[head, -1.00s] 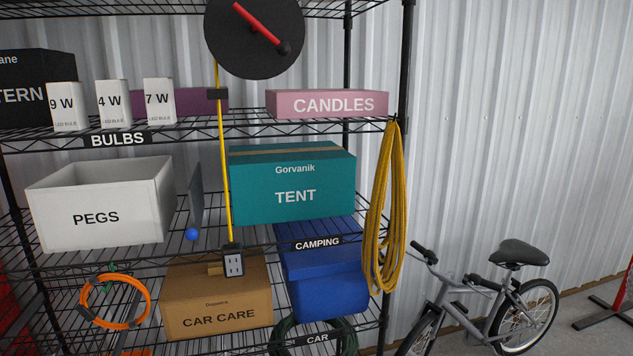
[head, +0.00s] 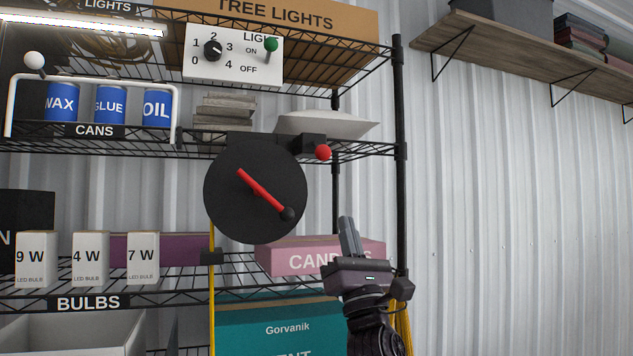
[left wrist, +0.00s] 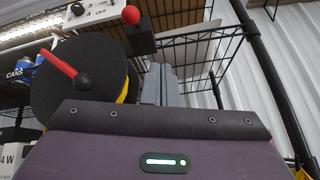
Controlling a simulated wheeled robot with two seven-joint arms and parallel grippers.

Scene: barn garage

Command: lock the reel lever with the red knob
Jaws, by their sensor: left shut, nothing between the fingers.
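The red knob (head: 323,152) is a small red ball at the right end of a black block (head: 308,142), just above and right of the reel. It also shows in the left wrist view (left wrist: 131,15). The reel (head: 228,205) is a black disc with a red crank arm (head: 262,188) ending in a dark handle; a yellow cord hangs below it. My left gripper (head: 348,222) points up, shut and empty, in front of the candles box, below and right of the red knob and apart from it. In the left wrist view its fingers (left wrist: 160,85) stand right of the reel. My right gripper is not in view.
A white switch panel (head: 233,54) with a dial and green-knobbed lever is above. Blue cans (head: 110,104) stand behind a white bar at left. The candles box (head: 283,257) and bulb boxes stand lower.

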